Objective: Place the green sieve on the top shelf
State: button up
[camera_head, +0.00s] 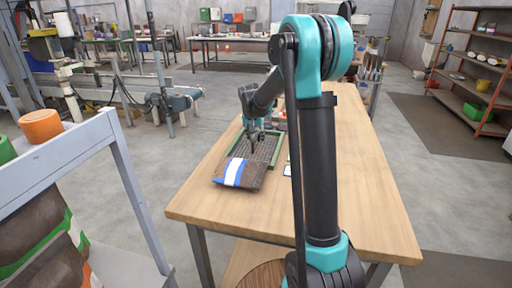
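The green sieve (267,153), a rectangular green frame with a dark mesh, lies flat on the wooden table at its left side. A brown bag with a blue and white stripe (236,172) lies at its near edge and hides part of it. My gripper (256,143) points down over the sieve's mesh. It is too small and dark to tell whether its fingers are apart or touch the sieve. An open rack with red uprights stands at the far right; its top shelf (462,32) holds a few small items.
The wooden table (355,185) is mostly clear on its right. A grey rack (78,150) at the near left carries an orange tub (41,125) on top and bags below. The lower shelves at right hold a green bin (483,85). Open floor lies between table and red rack.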

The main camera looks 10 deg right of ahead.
jog(key=shift+f, duration=0.2)
dwell(0.4)
grip_shut()
dwell(0.5)
